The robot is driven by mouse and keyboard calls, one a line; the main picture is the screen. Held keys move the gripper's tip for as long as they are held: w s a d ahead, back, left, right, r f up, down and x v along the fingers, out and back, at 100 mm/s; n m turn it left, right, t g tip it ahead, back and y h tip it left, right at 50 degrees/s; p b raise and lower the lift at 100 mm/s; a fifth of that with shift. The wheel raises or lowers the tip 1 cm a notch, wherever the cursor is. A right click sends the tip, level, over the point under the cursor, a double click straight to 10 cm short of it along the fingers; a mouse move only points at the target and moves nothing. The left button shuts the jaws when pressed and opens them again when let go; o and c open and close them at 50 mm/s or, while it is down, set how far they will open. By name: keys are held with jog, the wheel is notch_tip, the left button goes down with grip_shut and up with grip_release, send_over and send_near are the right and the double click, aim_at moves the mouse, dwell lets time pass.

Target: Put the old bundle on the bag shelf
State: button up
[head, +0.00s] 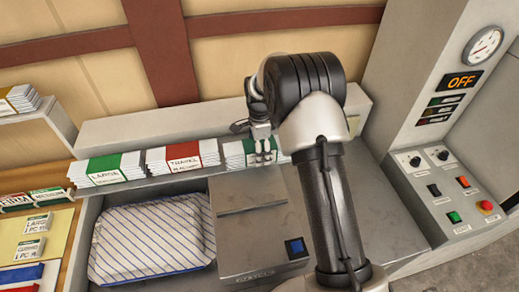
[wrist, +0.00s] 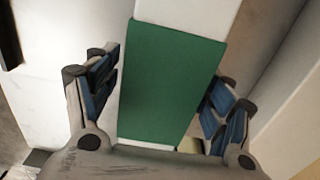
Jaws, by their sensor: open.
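A white bundle with a green band (head: 236,154) sits at the right end of the row on the grey ledge. My gripper (head: 263,155) is over this bundle, partly covering it, and is open. In the wrist view the green band (wrist: 172,85) lies between the blue-padded fingers of my gripper (wrist: 165,100), with gaps at both sides. Beside it on the ledge (head: 140,190) are a red-banded bundle marked TRAVEL (head: 183,160) and a green-banded bundle marked LARGE (head: 106,169). I cannot tell which bundle is the old one; no label reads so.
A small shelf (head: 30,117) at upper left holds a yellow-banded bundle (head: 18,98). A striped pillow (head: 150,238) lies below the ledge, left of a metal box with a blue button (head: 250,235). A control panel showing OFF (head: 462,80) stands at right.

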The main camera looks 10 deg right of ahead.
notch_tip(320, 180, up, 12)
jog(key=shift+f+p, duration=0.2)
jog(key=shift+p, duration=0.75)
jog(key=s+r+n+t, duration=0.2)
jog(key=s+r+n, duration=0.6)
jog(key=s+r, duration=0.8)
jog(key=s+n+t, duration=0.2)
jog(key=s+n, duration=0.8)
jog(key=s, duration=1)
jog(key=shift+t, duration=0.3)
jog(key=shift+r, duration=0.1)
